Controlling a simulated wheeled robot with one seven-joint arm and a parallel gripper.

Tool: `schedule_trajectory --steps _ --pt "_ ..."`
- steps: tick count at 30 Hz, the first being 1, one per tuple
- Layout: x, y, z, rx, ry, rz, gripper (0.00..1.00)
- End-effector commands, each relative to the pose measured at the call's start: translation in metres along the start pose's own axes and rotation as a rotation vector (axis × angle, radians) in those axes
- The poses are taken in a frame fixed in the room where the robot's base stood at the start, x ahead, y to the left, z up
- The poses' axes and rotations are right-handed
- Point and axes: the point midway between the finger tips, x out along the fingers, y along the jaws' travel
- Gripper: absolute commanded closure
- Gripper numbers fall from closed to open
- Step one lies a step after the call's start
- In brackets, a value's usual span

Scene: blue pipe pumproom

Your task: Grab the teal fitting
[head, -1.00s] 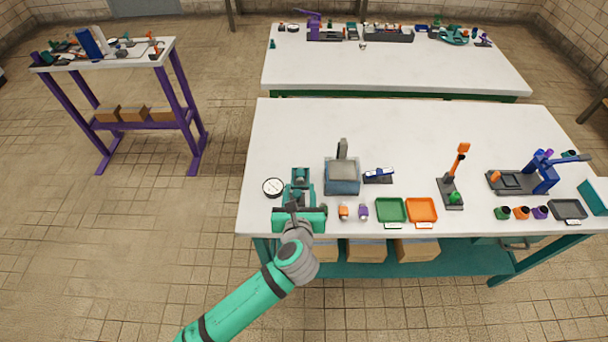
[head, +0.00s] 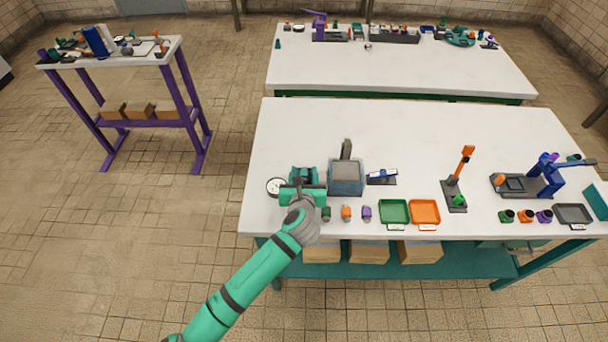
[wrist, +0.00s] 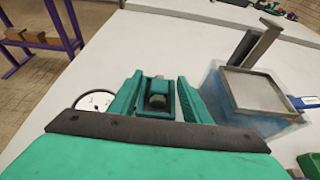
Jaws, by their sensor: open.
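In the wrist view, a teal piece with a grey rounded part in its middle, seemingly the teal fitting in or on a teal holder (wrist: 157,98), shows between my fingers. I cannot tell where fitting and holder divide. My gripper (wrist: 160,82) is open, with one teal finger on each side of the piece; contact is not clear. In the head view, my gripper (head: 303,188) is over the left front of the near table, and its body hides much of the teal piece (head: 304,173).
A clear-sided box with a grey top (head: 346,176) stands close right of my gripper. A round gauge (head: 275,187) lies close left. Green (head: 326,214), orange (head: 346,213) and purple (head: 367,213) fittings and green (head: 394,211) and orange (head: 425,211) trays line the front edge.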

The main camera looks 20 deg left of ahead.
Motion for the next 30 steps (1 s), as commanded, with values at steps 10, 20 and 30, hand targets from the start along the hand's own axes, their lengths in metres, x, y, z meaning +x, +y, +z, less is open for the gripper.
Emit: schedule_trajectory --steps 10,20,30 --pt "0.001 0.0 0.0 0.0 0.0 0.0 0.83" --pt "0.001 0.0 0.001 0.0 -0.001 0.0 1.0" --pt "-0.007 0.0 0.022 0.001 -0.003 -0.001 1.0"
